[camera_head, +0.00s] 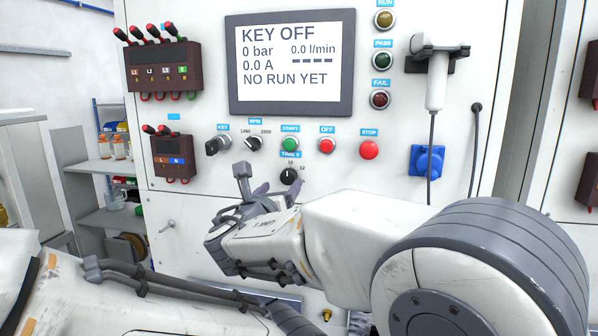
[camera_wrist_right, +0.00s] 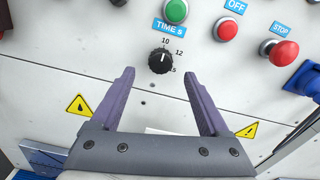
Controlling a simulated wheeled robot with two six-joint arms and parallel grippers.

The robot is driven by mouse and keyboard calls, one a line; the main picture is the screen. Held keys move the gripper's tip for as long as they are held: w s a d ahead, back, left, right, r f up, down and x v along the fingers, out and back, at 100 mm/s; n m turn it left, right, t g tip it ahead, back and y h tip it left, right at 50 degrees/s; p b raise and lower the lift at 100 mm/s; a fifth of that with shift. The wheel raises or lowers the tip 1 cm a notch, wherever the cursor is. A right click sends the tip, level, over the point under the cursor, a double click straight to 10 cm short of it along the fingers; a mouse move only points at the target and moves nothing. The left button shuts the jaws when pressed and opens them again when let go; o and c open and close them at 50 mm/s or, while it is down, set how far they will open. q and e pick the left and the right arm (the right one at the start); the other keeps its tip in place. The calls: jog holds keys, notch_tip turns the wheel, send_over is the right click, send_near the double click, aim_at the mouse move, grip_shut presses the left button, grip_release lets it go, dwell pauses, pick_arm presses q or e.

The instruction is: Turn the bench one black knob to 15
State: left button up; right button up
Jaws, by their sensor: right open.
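The black knob (camera_head: 289,176) is under the TIME S label on the test panel, below the green START button. In the right wrist view the knob (camera_wrist_right: 160,61) has 10, 12 and 15 around it, and its white mark points up, roughly towards 10. My right gripper (camera_head: 252,180) is in front of the panel, left of the knob in the head view. In the right wrist view its two purple fingers (camera_wrist_right: 158,75) are spread, with the knob centred just beyond their tips. They appear apart from it. My left gripper is out of view; part of my left arm shows at lower left.
The red OFF button (camera_head: 327,145), green START button (camera_head: 290,144), red STOP button (camera_head: 369,150), RPM knob (camera_head: 254,143) and key switch (camera_head: 217,145) surround the knob. The screen (camera_head: 291,62) reads KEY OFF and NO RUN YET. A blue socket (camera_head: 427,161) is at right.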

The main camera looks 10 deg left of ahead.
aim_at(287, 178)
jog(key=w+p, duration=0.2)
jog(key=w, duration=0.2)
jog(key=shift+w+r, duration=0.15)
jog(key=shift+w, duration=0.15)
jog(key=shift+w+p, duration=0.3)
jog(key=shift+w, duration=0.35)
